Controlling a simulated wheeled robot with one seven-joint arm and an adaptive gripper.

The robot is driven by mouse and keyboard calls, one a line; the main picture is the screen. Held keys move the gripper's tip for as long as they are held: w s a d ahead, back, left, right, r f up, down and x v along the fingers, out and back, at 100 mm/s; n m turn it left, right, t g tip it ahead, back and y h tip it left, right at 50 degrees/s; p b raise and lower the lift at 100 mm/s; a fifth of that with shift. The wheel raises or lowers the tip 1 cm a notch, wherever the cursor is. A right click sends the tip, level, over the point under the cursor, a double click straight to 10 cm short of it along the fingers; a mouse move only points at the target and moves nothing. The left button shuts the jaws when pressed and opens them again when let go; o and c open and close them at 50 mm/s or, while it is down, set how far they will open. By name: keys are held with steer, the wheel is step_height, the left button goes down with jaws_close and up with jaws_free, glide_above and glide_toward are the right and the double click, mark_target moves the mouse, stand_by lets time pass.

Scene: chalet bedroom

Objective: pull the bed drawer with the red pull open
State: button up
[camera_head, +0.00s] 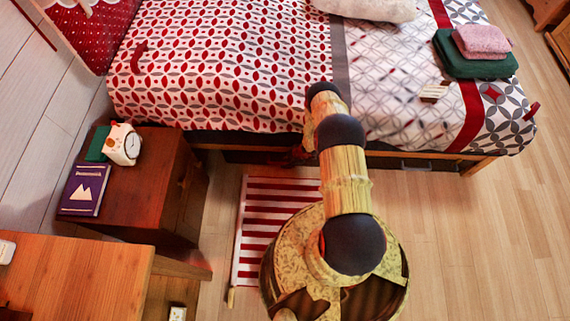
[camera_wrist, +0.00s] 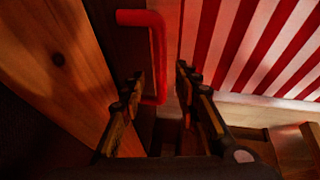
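The red pull (camera_wrist: 158,55) is a bar handle in the wrist view, on a dark drawer front (camera_wrist: 130,50). My gripper (camera_wrist: 159,78) is open, with one finger on each side of the lower part of the pull in the picture. I cannot tell whether either finger touches it. In the head view my arm reaches to the bed's near side, and the dark drawer front (camera_head: 248,157) shows under the bed edge. The pull and gripper are mostly hidden there by shadow and my arm. The drawer looks shut, though its edges are hard to see.
A red-and-white striped rug (camera_head: 262,222) lies on the floor before the bed; it also shows in the wrist view (camera_wrist: 255,45). The floor at right is clear.

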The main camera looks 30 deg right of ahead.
steer(key=shift+b+x, duration=0.35)
steer(key=shift+x, duration=0.85)
steer(key=shift+c, duration=1)
jaws_close()
